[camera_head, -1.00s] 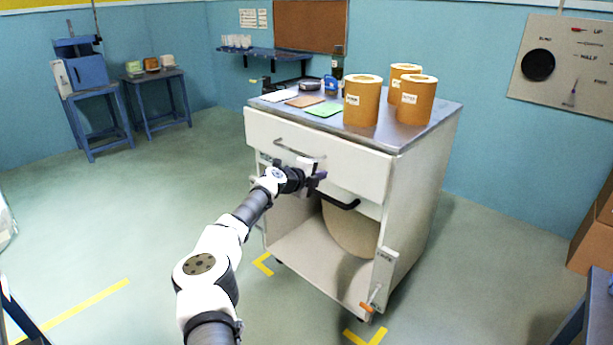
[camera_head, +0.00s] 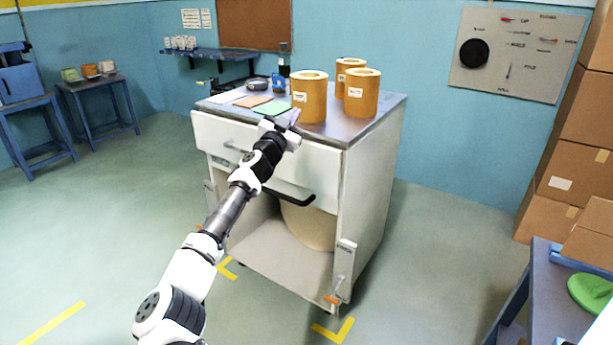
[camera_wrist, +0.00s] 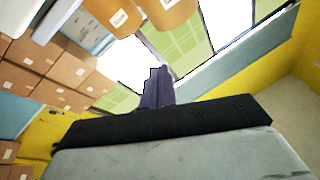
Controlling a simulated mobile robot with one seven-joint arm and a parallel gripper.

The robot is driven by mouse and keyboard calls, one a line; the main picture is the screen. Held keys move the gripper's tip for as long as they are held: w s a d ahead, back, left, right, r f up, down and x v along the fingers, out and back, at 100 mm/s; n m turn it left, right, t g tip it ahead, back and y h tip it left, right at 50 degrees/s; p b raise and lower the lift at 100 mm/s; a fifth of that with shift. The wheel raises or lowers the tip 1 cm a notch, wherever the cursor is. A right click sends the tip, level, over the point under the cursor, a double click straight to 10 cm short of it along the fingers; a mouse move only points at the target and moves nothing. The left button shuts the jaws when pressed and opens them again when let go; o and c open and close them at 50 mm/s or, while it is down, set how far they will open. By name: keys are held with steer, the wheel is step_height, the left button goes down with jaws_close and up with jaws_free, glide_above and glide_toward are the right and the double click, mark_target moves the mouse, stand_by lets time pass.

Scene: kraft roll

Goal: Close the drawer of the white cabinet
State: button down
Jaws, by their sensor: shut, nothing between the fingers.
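The white cabinet (camera_head: 370,190) stands in the middle of the head view under a grey metal top. Its drawer front (camera_head: 315,170) spans the upper part, with a metal bar handle (camera_head: 235,147) partly behind my arm. I cannot tell whether the drawer stands slightly out or is flush. My gripper (camera_head: 289,121) is shut and empty, raised at about the height of the drawer's top edge, in front of the green sheet as seen from the head. I cannot tell whether it touches. In the wrist view the shut fingers (camera_wrist: 158,88) point upward in the picture.
Several brown rolls (camera_head: 361,95) and a green sheet (camera_head: 273,107) lie on the cabinet top. A blue table (camera_head: 560,290) stands at right.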

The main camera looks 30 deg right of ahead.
steer(key=w+r+n+t+y, duration=0.1)
steer(key=r+n+t+y, duration=0.2)
steer(key=n, duration=0.9)
steer(key=n+g+h+p, duration=0.2)
steer(key=n+g, duration=0.5)
steer(key=n, duration=1.9)
glide_toward(317, 172)
steer(key=x, duration=0.7)
steer(key=shift+a, duration=0.1)
